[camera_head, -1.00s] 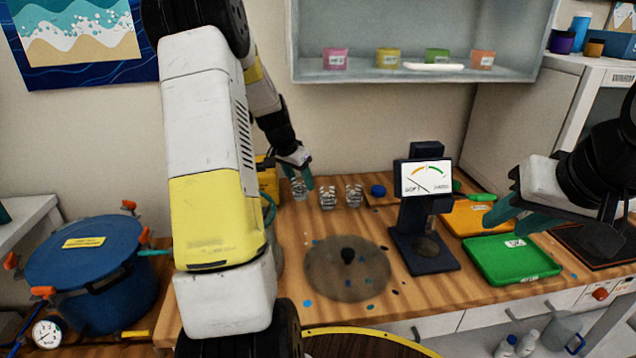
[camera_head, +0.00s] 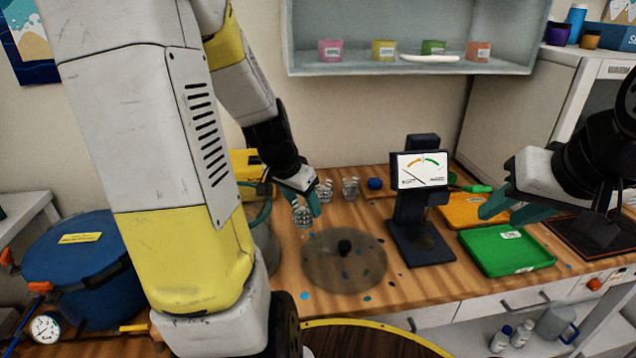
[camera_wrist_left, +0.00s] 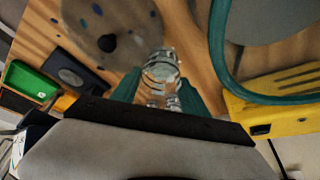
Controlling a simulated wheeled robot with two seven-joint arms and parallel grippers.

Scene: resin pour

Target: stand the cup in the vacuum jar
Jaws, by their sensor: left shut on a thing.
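My left gripper (camera_head: 309,207) is shut on a clear cup (camera_head: 302,216), held upright in front of the other cups. The cup also shows between the teal fingers in the left wrist view (camera_wrist_left: 160,72). The vacuum jar, a clear vessel with a teal rim (camera_head: 262,214), stands left of the held cup, largely hidden behind my left arm. Its teal rim (camera_wrist_left: 216,50) curves beside the cup in the left wrist view; the cup is outside it. My right gripper (camera_head: 508,208) is open and empty above the trays at the right.
A clear round lid with a black knob (camera_head: 344,247) lies on the table. Two clear cups (camera_head: 350,188) stand behind it. A dial device (camera_head: 420,200), a green tray (camera_head: 508,252) and an orange tray are to the right. A yellow pump (camera_wrist_left: 285,100) is near the jar; a blue pot (camera_head: 80,262) stands left.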

